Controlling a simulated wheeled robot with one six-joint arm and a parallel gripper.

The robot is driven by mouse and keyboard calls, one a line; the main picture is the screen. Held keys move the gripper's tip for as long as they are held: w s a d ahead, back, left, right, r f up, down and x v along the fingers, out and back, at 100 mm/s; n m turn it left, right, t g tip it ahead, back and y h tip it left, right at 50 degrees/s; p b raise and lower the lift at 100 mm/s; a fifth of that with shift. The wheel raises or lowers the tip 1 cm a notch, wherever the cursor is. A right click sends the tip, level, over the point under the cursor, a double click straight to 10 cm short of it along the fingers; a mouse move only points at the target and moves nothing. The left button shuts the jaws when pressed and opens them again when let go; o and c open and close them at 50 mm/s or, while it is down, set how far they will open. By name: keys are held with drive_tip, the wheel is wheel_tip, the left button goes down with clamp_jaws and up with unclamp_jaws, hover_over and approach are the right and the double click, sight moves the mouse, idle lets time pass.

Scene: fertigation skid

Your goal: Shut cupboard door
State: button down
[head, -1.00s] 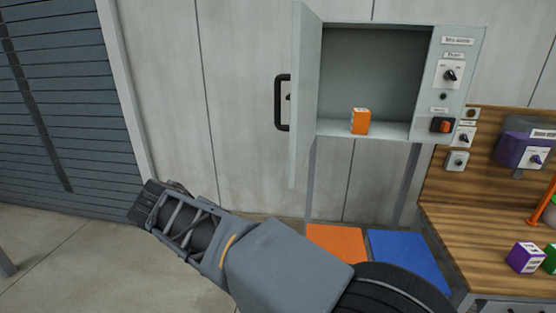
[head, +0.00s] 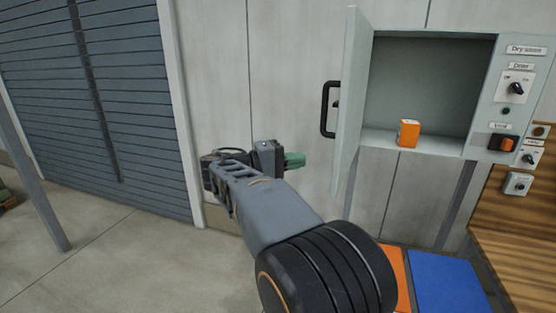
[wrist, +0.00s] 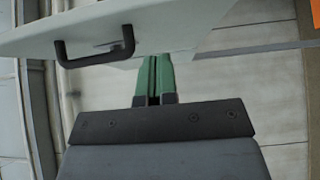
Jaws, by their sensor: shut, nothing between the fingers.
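The cupboard door (head: 352,100) stands open, swung out to the left of the cupboard (head: 428,75), with its black handle (head: 329,109) on its outer face. An orange box (head: 409,132) stands inside on the cupboard floor. My gripper (head: 302,160), with green fingers, is shut and empty. It is low and to the left of the door's lower part in the head view. In the wrist view the closed fingers (wrist: 154,62) point toward the lower edge of the door (wrist: 185,25), with the handle (wrist: 95,50) to their left. I cannot tell whether they touch the door.
The cupboard's control panel (head: 508,100) with knobs is on its right side. A wooden workbench (head: 520,245) stands at the lower right.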

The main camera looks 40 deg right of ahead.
sight(334, 160)
drive_tip(key=shift+s+d+p, duration=0.35)
drive_tip(key=shift+s+d, duration=0.55)
drive_tip(key=shift+s, duration=0.25)
drive_tip(key=shift+s+d+p, duration=0.3)
drive_tip(key=shift+s+d, duration=0.6)
drive_tip(key=shift+s, duration=0.2)
drive_tip(key=shift+f, duration=0.1)
